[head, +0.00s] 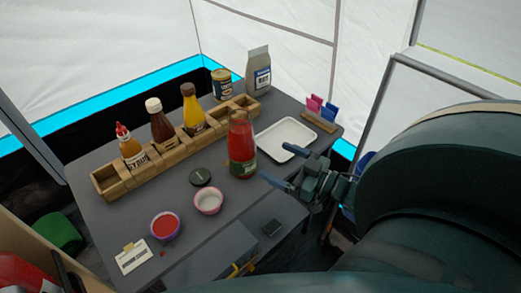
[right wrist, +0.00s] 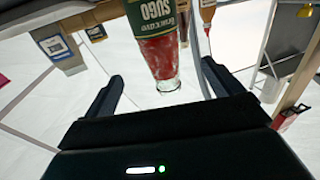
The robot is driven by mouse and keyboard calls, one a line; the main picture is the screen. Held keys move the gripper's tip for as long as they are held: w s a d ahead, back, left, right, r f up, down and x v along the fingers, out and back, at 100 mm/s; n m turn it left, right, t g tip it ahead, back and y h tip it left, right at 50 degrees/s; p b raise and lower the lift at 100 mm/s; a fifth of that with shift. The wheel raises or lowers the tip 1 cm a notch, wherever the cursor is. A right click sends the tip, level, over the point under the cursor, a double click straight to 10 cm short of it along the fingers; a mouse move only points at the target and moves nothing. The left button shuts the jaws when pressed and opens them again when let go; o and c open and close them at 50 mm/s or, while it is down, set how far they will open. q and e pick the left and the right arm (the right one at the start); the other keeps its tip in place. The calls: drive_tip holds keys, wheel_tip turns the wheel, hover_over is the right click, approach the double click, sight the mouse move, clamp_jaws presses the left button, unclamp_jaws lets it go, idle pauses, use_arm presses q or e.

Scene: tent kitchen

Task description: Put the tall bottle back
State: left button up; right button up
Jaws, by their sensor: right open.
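A tall red sauce bottle (head: 241,150) with a green label stands upright on the dark table, in front of the wooden rack (head: 118,188). It also shows upside down in the right wrist view (right wrist: 157,42), in line with the space between the fingers. My right gripper (head: 275,163) is open and empty, just right of the bottle, with its fingers pointing toward it. The rack holds a syrup bottle (head: 132,152), a brown bottle (head: 160,124) and a yellow bottle (head: 193,112). Its left end compartment and right end compartments look empty. My left gripper is not in view.
A white tray (head: 286,138) lies behind the gripper. A black lid (head: 200,177), a pink bowl (head: 208,201) and a bowl of red sauce (head: 165,226) sit in front. A can (head: 222,85) and a grey bag (head: 258,72) stand behind the rack.

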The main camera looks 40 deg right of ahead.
drive_tip(key=s+a+f+g+h, duration=0.1)
drive_tip(key=s+a+f+g, duration=0.2)
drive_tip(key=a, duration=0.7)
drive_tip(key=s+a+f+g+h, duration=0.1)
drive_tip(key=s+a+f+g, duration=0.2)
drive_tip(key=a+f, duration=0.3)
drive_tip(key=s+a, duration=0.1)
drive_tip(key=a, duration=0.4)
drive_tip(key=shift+s+f+m, duration=0.35)
drive_tip(key=shift+f+m, duration=0.05)
use_arm(q)
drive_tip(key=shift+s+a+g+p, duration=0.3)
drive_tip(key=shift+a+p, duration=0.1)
drive_tip(key=shift+p, duration=0.7)
use_arm(e)
drive_tip(key=shift+s+d+r, duration=0.15)
drive_tip(key=shift+d, duration=0.25)
